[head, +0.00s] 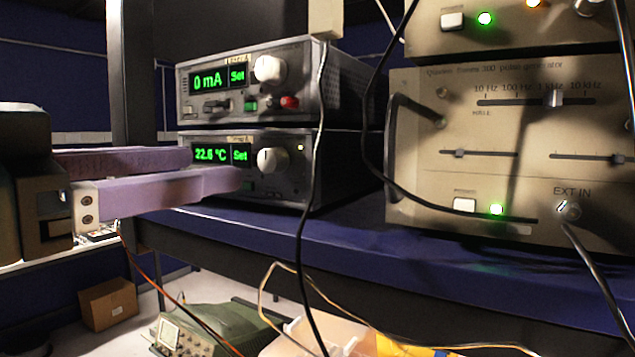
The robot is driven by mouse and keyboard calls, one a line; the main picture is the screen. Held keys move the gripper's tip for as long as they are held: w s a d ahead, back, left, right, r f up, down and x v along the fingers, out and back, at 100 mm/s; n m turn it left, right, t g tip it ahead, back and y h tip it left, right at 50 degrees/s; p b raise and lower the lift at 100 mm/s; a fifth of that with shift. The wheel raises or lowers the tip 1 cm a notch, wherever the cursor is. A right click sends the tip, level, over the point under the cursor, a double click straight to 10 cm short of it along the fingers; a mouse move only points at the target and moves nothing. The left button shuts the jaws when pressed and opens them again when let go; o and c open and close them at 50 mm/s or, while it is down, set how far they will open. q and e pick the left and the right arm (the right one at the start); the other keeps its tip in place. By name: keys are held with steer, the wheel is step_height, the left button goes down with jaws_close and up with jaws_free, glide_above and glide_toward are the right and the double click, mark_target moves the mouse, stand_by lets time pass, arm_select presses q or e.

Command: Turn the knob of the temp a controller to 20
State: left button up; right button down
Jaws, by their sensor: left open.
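The temp a controller (290,170) is the lower of two stacked grey units on the blue shelf. Its green display (208,155) reads 22.6 °C, with "Set" beside it. Its pale round knob (271,161) sits right of the display. My left gripper (215,172) comes in from the left with two long lilac fingers. It is open and empty. The nearer fingertip is in front of the controller's face, left of and below the knob, and hides part of the panel. I cannot tell whether it touches the panel. My right gripper is not in view.
Above sits a similar unit (340,90) reading 0 mA, with its own knob (270,69). A beige pulse generator (500,150) stands to the right. Black cables (312,190) hang in front of the units. A cardboard box (108,303) and green oscilloscope (190,333) are below.

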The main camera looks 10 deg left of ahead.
mark_target(266, 161)
arm_select(q)
steer(key=p+x, duration=0.2)
steer(key=x, duration=0.4)
steer(key=shift+w+d+r, duration=0.1)
steer(key=shift+w+d, duration=0.1)
steer(key=shift+w, duration=0.15)
steer(key=shift+w+d, duration=0.15)
steer(key=shift+w, duration=0.2)
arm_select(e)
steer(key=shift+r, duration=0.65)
arm_select(q)
jaws_close()
